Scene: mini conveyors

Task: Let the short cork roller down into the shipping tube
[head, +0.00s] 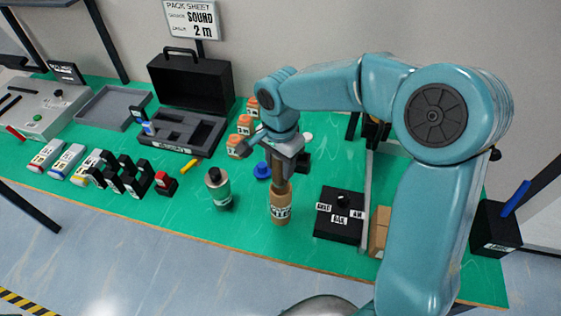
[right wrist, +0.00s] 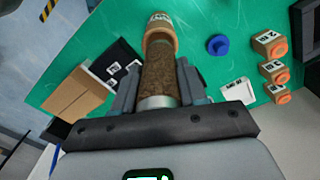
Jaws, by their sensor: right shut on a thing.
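My right gripper (head: 282,160) is shut on the short cork roller (head: 279,178), a dark brown speckled cylinder hanging upright below the jaws. In the right wrist view, the roller (right wrist: 160,78) sits between the two fingers (right wrist: 158,90), with a pale metallic band near the palm. The shipping tube (head: 281,208), tan with a printed label, stands upright on the green table directly under the roller. In the right wrist view, the roller's far end meets the tube's (right wrist: 162,22) rim and hides part of its mouth. I cannot tell how far inside it reaches. My left gripper is not in view.
A blue cap (head: 262,171) lies behind the tube. Several tan blocks with orange ends (head: 238,147) stand behind. The table's front edge is close to the tube.

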